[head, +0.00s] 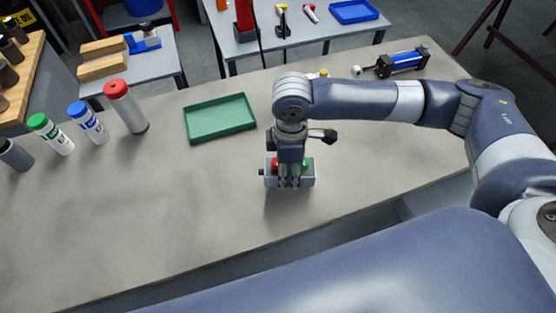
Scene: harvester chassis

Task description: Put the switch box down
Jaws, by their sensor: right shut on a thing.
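The switch box (305,181) is a small grey box with a red button and a green button on top. It is at the middle of the grey table (200,220), near the front edge. My right gripper (289,184) points down over it and is shut on it, hiding the middle of the box. I cannot tell whether the box touches the table. My left gripper is not in view.
A green tray (220,118) lies left of the box. Several capped bottles, one with a red cap (125,105), stand at the left. A blue cylinder device (402,62) lies at the back right. The table around the box is clear.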

